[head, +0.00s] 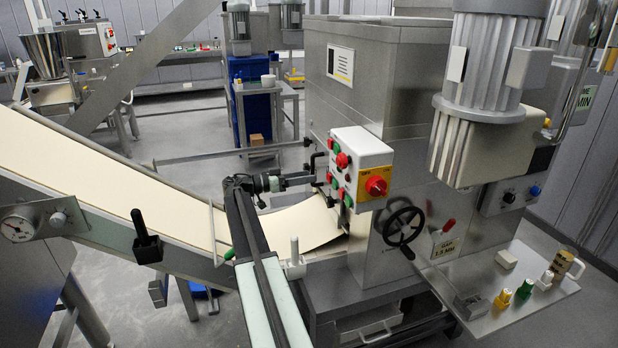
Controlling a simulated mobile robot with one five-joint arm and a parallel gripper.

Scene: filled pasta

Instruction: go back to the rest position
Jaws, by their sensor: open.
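My gripper (321,169) is open at the end of my dark arm, which rises from the bottom middle and bends right at the elbow. Its fingers point at the left side of a white control box (362,160) on the large steel machine. They are close to its red and green buttons; I cannot tell if they touch. Nothing shows between the fingers. The box carries a large red knob (376,186) on a yellow plate.
A pale dough sheet (110,180) runs down a sloping conveyor into the steel machine (385,90). A side shelf (520,290) holds several small items. Floor shows behind the conveyor.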

